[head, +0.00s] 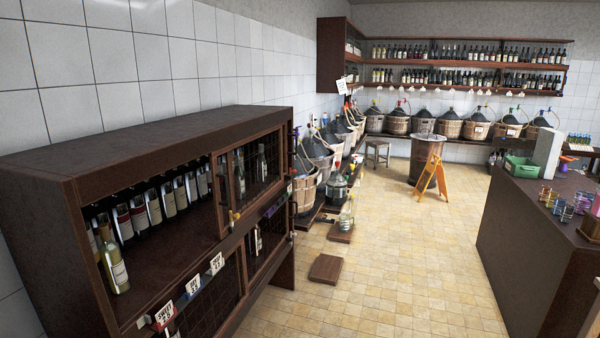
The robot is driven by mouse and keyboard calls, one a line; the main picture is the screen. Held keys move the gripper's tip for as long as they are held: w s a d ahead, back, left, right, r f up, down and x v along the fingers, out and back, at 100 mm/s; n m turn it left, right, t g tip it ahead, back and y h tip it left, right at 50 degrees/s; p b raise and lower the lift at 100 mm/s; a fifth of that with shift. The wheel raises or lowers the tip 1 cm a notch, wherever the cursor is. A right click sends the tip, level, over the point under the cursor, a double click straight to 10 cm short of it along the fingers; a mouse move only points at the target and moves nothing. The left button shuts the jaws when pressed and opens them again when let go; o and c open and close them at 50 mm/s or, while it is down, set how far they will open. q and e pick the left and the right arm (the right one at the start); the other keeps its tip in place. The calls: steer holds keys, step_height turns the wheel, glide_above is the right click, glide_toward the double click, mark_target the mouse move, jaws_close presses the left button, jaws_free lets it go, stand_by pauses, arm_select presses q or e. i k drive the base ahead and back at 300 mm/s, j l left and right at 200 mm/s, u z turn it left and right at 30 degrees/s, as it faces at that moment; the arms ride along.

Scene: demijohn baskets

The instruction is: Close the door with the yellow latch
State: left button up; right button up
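A dark wooden cabinet (150,150) stands along the left wall. The left part of its upper compartment is open, showing a row of bottles (150,207) inside. A framed mesh door (222,195) covers the right part of that compartment, with bottles visible behind it. A small yellow spot (236,215), which looks like a latch, sits low near this door's left side; it is too small to make out clearly. Lower mesh panels (205,300) show below the shelf edge. Neither of my grippers is in view.
Price cards (164,314) stand on the cabinet's front ledge. The tiled floor (400,270) is open between the cabinet and a dark counter (530,240) at right. A wooden board (325,268) lies on the floor. A yellow floor sign (432,178) and basketed demijohns (397,122) are farther back.

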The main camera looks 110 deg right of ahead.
mark_target(222, 231)
steer(key=z, duration=3.3)
